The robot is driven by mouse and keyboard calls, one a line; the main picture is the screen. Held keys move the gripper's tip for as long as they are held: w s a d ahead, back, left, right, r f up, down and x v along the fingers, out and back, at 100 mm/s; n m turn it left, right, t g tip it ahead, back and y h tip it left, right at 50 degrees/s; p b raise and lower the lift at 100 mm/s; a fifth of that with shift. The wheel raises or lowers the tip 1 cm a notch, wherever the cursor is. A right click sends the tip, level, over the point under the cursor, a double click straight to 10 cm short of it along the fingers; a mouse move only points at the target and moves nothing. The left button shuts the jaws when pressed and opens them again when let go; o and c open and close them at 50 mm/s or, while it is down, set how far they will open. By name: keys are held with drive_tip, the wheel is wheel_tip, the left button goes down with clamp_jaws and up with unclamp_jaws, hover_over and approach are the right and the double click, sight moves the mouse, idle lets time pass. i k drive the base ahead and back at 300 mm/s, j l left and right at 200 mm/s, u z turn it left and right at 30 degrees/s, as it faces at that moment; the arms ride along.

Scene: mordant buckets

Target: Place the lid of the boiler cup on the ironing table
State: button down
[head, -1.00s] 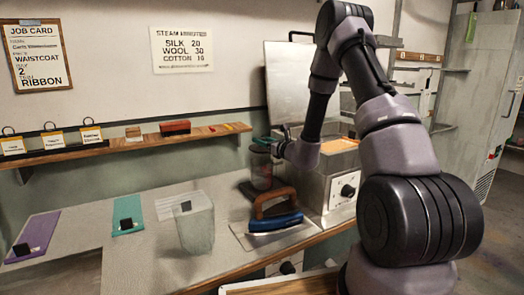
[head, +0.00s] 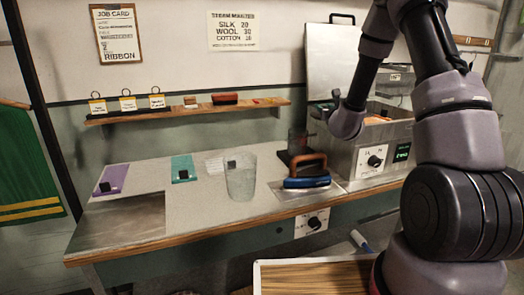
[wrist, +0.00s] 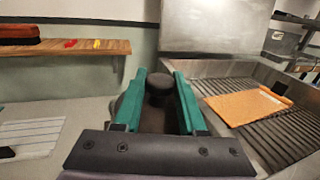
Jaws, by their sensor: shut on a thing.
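My gripper (wrist: 160,100) has teal fingers, shut around the dark round knob of the lid (wrist: 160,86) in the wrist view. The rest of the lid is mostly hidden by the fingers and the wrist bracket. In the head view my gripper (head: 321,108) is small and partly hidden, high beside the steel boiler. The dark, see-through boiler cup (head: 297,142) stands behind the iron, lower and to the left of my gripper. The ironing table (head: 140,178) is the long pale-topped counter with a wooden front edge.
A blue iron (head: 307,177) rests on a metal plate, and a clear cup (head: 241,180) stands left of it. Purple (head: 112,177) and teal (head: 182,166) strips lie farther left. The boiler (head: 372,150) stands right. A shelf (head: 190,112) runs above. The table's left front is clear.

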sight(186, 205)
drive_tip(key=k+j, duration=0.15)
drive_tip(key=j, duration=0.25)
drive_tip(key=k+j, duration=0.15)
drive_tip(key=j, duration=0.25)
drive_tip(key=k+j, duration=0.1)
drive_tip(key=j, duration=0.35)
drive_tip(key=k+j, duration=0.15)
drive_tip(key=j, duration=0.25)
drive_tip(key=k+j, duration=0.15)
drive_tip(key=j, duration=0.25)
